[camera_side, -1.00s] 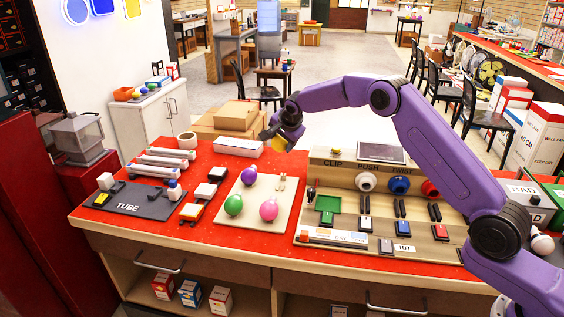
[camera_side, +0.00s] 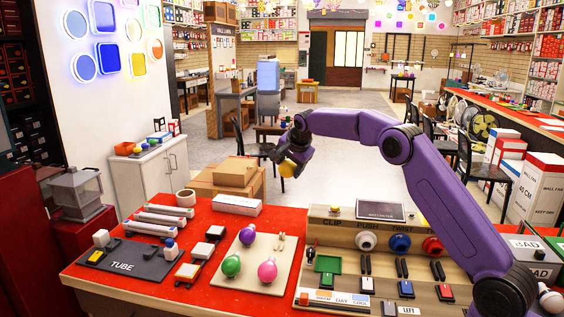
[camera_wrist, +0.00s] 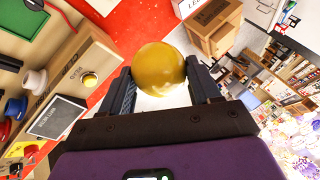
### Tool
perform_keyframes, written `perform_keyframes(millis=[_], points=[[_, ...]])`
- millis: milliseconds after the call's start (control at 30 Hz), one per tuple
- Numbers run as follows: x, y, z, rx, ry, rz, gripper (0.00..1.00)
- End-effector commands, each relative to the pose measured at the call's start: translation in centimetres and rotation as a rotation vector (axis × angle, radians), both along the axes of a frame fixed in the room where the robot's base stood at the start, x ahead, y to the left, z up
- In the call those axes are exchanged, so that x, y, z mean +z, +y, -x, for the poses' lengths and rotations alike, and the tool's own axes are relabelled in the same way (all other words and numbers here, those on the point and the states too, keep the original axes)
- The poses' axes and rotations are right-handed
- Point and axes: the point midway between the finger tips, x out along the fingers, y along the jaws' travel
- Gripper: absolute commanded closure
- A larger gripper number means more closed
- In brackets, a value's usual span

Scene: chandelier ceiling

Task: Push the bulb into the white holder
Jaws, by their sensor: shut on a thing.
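The yellow bulb (camera_side: 289,168) is in my gripper (camera_side: 297,158), held high above the back of the red table. The wrist view shows the round bulb (camera_wrist: 160,70) between the two fingertips (camera_wrist: 160,88), which close on it from both sides. Its base is hidden there. The white holder (camera_side: 366,240) is a round socket under the PUSH label on the wooden board, to the right of and below my gripper. In the wrist view the holder (camera_wrist: 35,82) is at the left, apart from the bulb.
A blue socket (camera_side: 400,243) and a red socket (camera_side: 432,246) sit right of the white holder. A dark screen (camera_side: 381,211) tops the board. Cardboard boxes (camera_side: 232,180) stand behind the table.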

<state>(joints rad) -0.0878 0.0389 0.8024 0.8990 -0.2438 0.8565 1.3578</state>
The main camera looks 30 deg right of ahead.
Motion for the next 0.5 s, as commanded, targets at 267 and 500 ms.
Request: perform_keyframes(millis=[267,500], points=[[-4.6,-4.6,2.7,0.013,0.011,0.011,0.67],[-8.3,-7.8,6.4,0.020,0.014,0.013,0.67]])
